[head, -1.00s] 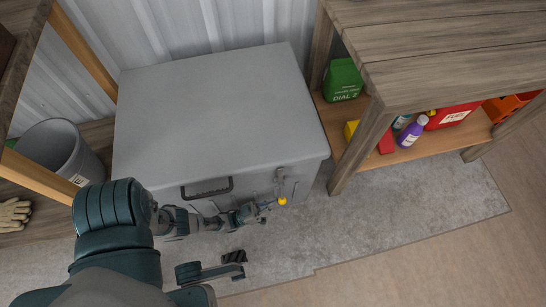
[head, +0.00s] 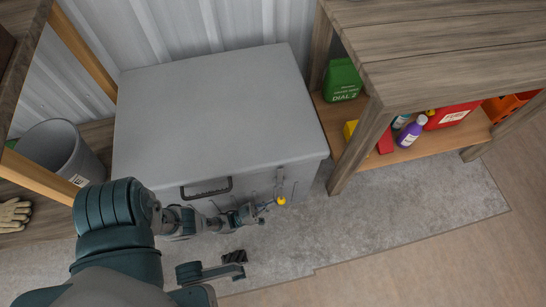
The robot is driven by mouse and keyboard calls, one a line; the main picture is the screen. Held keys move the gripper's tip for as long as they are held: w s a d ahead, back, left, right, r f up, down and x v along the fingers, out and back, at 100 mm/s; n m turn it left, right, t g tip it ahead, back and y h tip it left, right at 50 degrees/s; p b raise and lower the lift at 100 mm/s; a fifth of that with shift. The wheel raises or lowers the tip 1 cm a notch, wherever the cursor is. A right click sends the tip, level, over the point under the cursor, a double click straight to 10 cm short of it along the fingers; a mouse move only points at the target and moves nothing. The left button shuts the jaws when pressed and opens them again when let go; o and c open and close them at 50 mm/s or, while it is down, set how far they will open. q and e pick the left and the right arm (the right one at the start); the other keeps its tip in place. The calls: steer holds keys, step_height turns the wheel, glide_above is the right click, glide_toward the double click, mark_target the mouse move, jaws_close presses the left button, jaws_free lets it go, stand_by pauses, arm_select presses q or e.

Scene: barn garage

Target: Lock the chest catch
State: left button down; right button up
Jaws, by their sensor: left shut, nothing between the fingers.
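A grey chest (head: 215,105) with its lid closed stands against the wall. It has a black handle (head: 206,188) on its front. The catch (head: 280,187) is on the front face near the right corner, with a yellow tip (head: 281,201) at its lower end. My left gripper (head: 265,206) is shut and empty, just left of the yellow tip. I cannot tell whether it touches the catch. Part of the chest's front is hidden by my left arm. A dark gripper part (head: 238,257), likely my right one, shows low in the view; its fingers are unclear.
A wooden workbench (head: 440,60) stands close on the right, with bottles and a green box (head: 342,80) on its lower shelf. A grey bucket (head: 62,150) and gloves (head: 13,214) are at left. The floor in front and right is clear.

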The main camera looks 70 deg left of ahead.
arm_select(q)
steer(key=s+f, duration=0.1)
steer(key=s, duration=1.2)
steer(key=shift+s, duration=0.4)
